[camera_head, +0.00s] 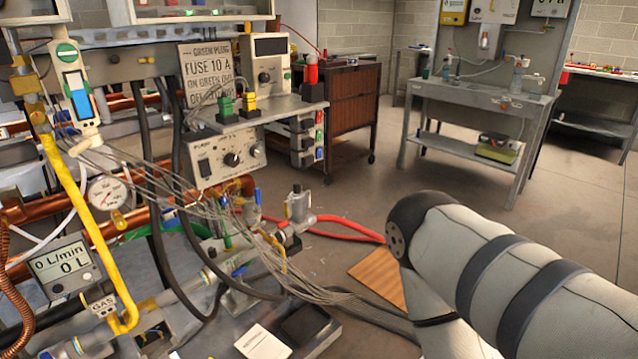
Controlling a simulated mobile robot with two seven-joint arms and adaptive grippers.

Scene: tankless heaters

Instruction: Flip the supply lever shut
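I cannot tell for certain which part is the supply lever. Low on the pipework are a small blue handle (257,196), a green handle (226,232) and a yellow lever (271,243). They sit near a grey metal valve body (298,208) with a red hose running off to the right. Bundled grey wires cross in front and partly hide these fittings. A yellow gas pipe (75,215) runs down the left beside a "GAS" tag. My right arm enters from the right, bent at the elbow. Neither gripper shows.
A round gauge (107,192), a pump control box (228,155) and copper pipes crowd the left. A wooden board (378,278) lies on the floor. A grey workbench (480,105) stands behind; floor between is clear.

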